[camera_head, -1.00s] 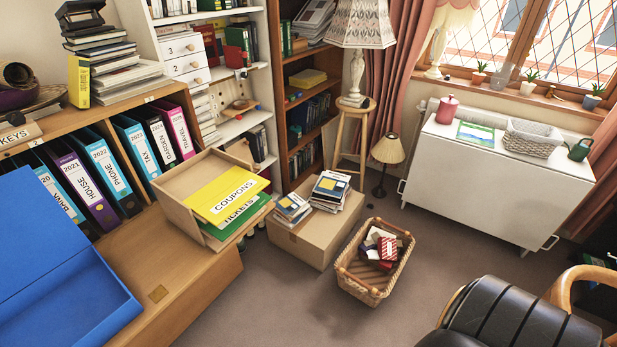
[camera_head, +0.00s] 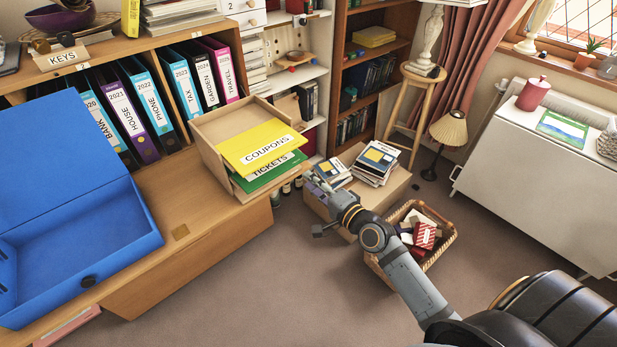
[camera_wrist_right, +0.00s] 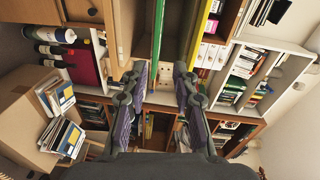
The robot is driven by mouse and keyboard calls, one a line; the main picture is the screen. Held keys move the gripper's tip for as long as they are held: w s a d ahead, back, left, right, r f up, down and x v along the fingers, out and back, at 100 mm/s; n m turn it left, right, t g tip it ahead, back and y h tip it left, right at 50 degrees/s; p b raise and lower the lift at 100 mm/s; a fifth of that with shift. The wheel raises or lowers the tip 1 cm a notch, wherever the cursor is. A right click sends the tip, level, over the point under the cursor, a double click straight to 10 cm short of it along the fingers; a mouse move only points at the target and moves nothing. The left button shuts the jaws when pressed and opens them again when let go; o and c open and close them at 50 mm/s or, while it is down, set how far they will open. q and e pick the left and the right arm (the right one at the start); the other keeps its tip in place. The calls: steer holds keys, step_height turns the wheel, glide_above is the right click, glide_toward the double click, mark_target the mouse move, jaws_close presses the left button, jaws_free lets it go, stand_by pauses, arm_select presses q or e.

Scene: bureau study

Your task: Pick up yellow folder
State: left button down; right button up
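The yellow folder (camera_head: 258,145), labelled COUPONS, lies tilted on top of a wooden tray (camera_head: 209,155) at the desk's right end. The green folder (camera_head: 270,176), labelled TICKETS, is below it. My right gripper (camera_head: 313,205) is off the desk edge, to the lower right of both folders, apart from them. In the right wrist view its two fingers (camera_wrist_right: 160,82) are spread and empty. There the green folder (camera_wrist_right: 158,28) shows edge-on ahead, between the fingers' lines, and the yellow folder (camera_wrist_right: 195,35) lies to its right. My left gripper is not in view.
A box with stacked books (camera_head: 374,163) and a wicker basket (camera_head: 438,258) stand on the floor near my right arm. An open blue box file (camera_head: 75,235) fills the desk's left. Ring binders (camera_head: 150,105) line the shelf behind. Bare desk lies left of the tray.

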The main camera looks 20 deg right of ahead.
step_height(320, 180, up, 5)
steer(key=a+y, duration=0.1)
steer(key=a, duration=0.1)
steer(key=b+x, duration=0.1)
steer(key=x, duration=0.7)
steer(key=shift+w+r+t, duration=0.15)
steer(key=shift+w+t, duration=0.05)
steer(key=shift+t, duration=0.2)
jaws_close()
steer(key=shift+r, duration=0.2)
steer(key=shift+s+d, duration=0.1)
steer(key=shift+s, duration=0.05)
stand_by(0.4)
steer(key=v, duration=0.3)
steer(key=p+v, duration=0.1)
steer(key=v, duration=0.1)
steer(key=shift+s+d+r+p, duration=0.15)
steer(key=shift+s+r+p, duration=0.05)
steer(key=shift+s+p, duration=0.15)
